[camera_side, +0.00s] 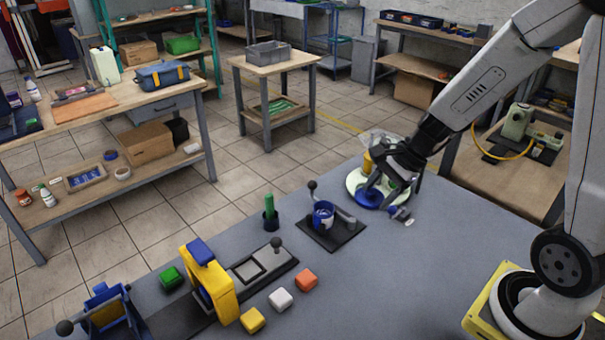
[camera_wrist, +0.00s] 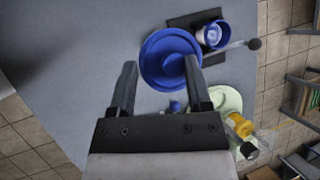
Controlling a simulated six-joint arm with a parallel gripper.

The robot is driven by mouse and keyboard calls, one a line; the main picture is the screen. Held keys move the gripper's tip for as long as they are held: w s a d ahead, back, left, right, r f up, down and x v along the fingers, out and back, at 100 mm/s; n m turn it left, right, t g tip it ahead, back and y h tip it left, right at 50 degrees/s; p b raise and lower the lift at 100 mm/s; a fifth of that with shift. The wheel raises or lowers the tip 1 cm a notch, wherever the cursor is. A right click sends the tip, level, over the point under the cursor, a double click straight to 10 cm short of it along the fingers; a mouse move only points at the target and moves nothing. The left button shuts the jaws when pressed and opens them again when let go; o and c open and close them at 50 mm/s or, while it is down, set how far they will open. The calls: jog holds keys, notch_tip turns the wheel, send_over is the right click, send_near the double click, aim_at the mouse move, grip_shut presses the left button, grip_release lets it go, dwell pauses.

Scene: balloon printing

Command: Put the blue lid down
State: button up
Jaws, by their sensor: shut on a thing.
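The blue lid (camera_side: 368,197) is a round disc under my gripper (camera_side: 386,188) in the side view, overlapping the pale green round plate (camera_side: 353,181) from that angle. In the wrist view the lid (camera_wrist: 158,48) lies at and beyond my fingertips (camera_wrist: 160,64), with the right finger covering part of its edge. My gripper is shut on the lid; the exact contact is hard to see. The wrist view shows the lid beside the blue cup (camera_wrist: 211,36) and apart from most of the green plate (camera_wrist: 222,92). I cannot tell its height above the table.
The blue cup (camera_side: 323,218) stands on a black base with a ball-topped lever. A yellow bottle (camera_wrist: 240,125) stands by the green plate. A small grey and blue piece (camera_side: 401,214) lies near my gripper. Coloured blocks and a yellow press (camera_side: 222,292) are front left. The table's front right is clear.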

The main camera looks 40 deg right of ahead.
aim_at(355, 196)
jog(key=n, duration=0.1)
jog(key=w+a+n+g, duration=0.1)
jog(key=n, duration=0.1)
jog(key=w+n+g, duration=0.1)
jog(key=shift+a+f+n+y, duration=0.3)
jog(key=shift+y, duration=0.1)
jog(key=n+g, duration=0.1)
jog(key=w+a+n+g, duration=0.1)
jog(key=n, duration=0.1)
jog(key=f+n+g, duration=0.1)
jog(key=n, duration=0.1)
jog(key=shift+w+a, duration=0.15)
jog(key=shift+w, duration=0.2)
jog(key=n+g+h, duration=0.1)
jog(key=n, duration=0.2)
jog(key=w+f+n+g, duration=0.1)
jog(key=n, duration=0.1)
jog(key=w+f+n+g+h, duration=0.1)
jog(key=n, duration=0.2)
jog(key=shift+w+a+f+n+g+h, duration=0.1)
jog(key=shift+a+n+g+h, duration=0.15)
jog(key=shift+n+g+h, duration=0.05)
jog(key=shift+a, duration=0.1)
